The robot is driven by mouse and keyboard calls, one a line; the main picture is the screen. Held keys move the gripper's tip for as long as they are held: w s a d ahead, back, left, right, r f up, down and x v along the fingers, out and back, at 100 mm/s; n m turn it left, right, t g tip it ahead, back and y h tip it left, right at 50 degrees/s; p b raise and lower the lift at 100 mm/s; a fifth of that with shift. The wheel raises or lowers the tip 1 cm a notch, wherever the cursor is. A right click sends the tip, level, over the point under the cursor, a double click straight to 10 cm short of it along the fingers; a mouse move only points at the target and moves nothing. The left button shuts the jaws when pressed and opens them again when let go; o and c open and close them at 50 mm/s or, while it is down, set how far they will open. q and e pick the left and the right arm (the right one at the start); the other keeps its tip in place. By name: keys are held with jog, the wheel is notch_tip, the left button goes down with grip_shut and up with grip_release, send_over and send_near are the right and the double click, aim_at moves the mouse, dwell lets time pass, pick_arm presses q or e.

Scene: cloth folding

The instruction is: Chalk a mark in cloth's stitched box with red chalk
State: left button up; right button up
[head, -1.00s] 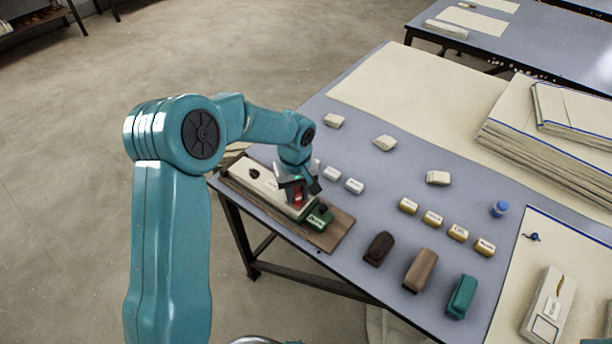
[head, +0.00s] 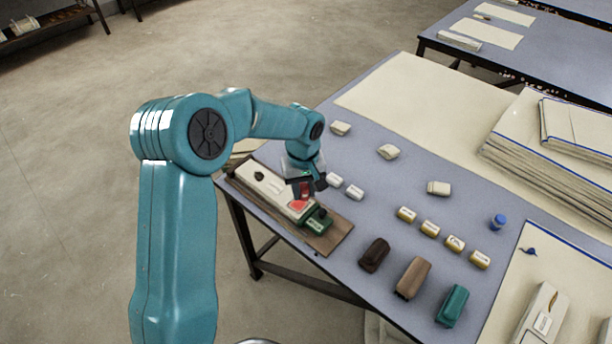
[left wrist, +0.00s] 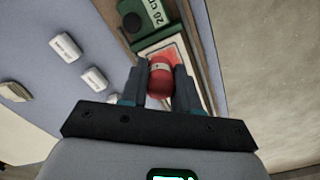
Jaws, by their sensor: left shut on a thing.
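My left gripper (head: 306,190) is shut on the red chalk (left wrist: 160,80), a stubby red piece with a pale band, held between its fingers in the left wrist view. Below it lies a long, pale folded cloth (head: 262,186) on a brown board (head: 330,236). A red patch (head: 298,205) shows on the cloth near its green-block end; in the left wrist view it appears inside an outlined box (left wrist: 168,53), partly hidden by the chalk. The chalk appears just above the cloth; I cannot tell if they touch. My right gripper is out of view.
A green labelled block (head: 318,220) sits at the cloth's near end. White blocks (head: 355,193) stand close beside the board. Brown (head: 374,254), tan (head: 413,277) and teal (head: 452,306) blocks stand nearer. Another pale folded piece (head: 540,312) lies at right.

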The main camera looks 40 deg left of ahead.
pick_arm(q)
notch_tip(320, 180, up, 3)
jog(key=shift+p, duration=0.7)
jog(key=shift+d+r, duration=0.1)
jog(key=shift+r, duration=0.2)
